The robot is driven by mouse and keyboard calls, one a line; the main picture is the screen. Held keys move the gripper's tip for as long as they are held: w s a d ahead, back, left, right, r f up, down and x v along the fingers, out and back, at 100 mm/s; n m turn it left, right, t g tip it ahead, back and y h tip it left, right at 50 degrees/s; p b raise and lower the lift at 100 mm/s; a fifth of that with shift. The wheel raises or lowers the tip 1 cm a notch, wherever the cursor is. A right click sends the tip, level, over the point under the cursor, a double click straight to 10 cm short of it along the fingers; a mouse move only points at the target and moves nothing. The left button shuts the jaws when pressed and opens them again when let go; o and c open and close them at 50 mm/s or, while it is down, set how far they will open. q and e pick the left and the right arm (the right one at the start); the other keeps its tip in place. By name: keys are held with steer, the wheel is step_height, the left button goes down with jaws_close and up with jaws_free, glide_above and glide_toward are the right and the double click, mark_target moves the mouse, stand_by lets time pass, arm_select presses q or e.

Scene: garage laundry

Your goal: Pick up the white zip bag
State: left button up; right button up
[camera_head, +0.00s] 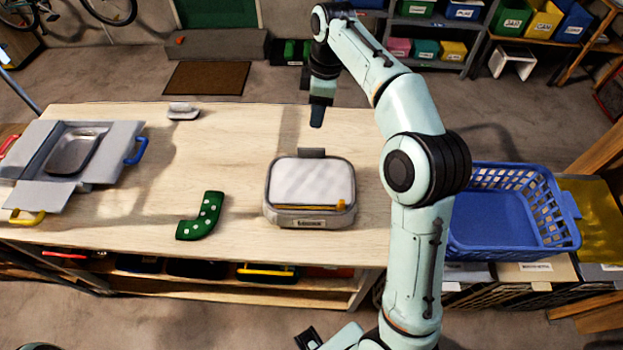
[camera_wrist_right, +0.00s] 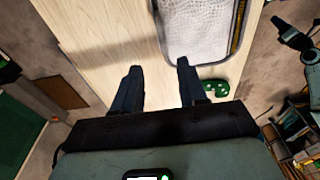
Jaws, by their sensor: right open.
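The white zip bag (camera_head: 311,183) lies flat on the wooden table, right of its middle in the head view. It has a pale quilted top, grey sides, a yellow zip pull and a small front label. Part of it shows at the top of the right wrist view (camera_wrist_right: 197,28), cut off by the frame. My right gripper (camera_head: 317,116) is above the table's far edge, beyond the bag and apart from it. In the right wrist view its two dark fingers (camera_wrist_right: 158,68) are spread and empty. I cannot make out my left gripper.
A green dotted curved piece (camera_head: 203,216) lies left of the bag. A grey case (camera_head: 113,150) with a metal tray is at the table's left, and a small grey item (camera_head: 183,110) at the far edge. A blue basket (camera_head: 510,212) stands to the right. The table between is clear.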

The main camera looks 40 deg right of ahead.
steer(key=b, duration=0.2)
glide_above(312, 148)
steer(key=f, duration=0.7)
steer(key=shift+s+f, duration=0.1)
steer(key=shift+s, duration=0.25)
steer(key=shift+w+f, duration=0.15)
steer(key=shift+f, duration=0.35)
step_height(312, 148, down, 5)
steer(key=shift+w+r+b, duration=0.1)
steer(key=shift+b, duration=0.35)
arm_select(q)
steer(key=s+f, duration=0.1)
steer(key=f, duration=0.1)
steer(key=s+f, duration=0.1)
steer(key=shift+s+f, duration=0.1)
steer(key=shift+f, duration=0.25)
arm_select(e)
jaws_close()
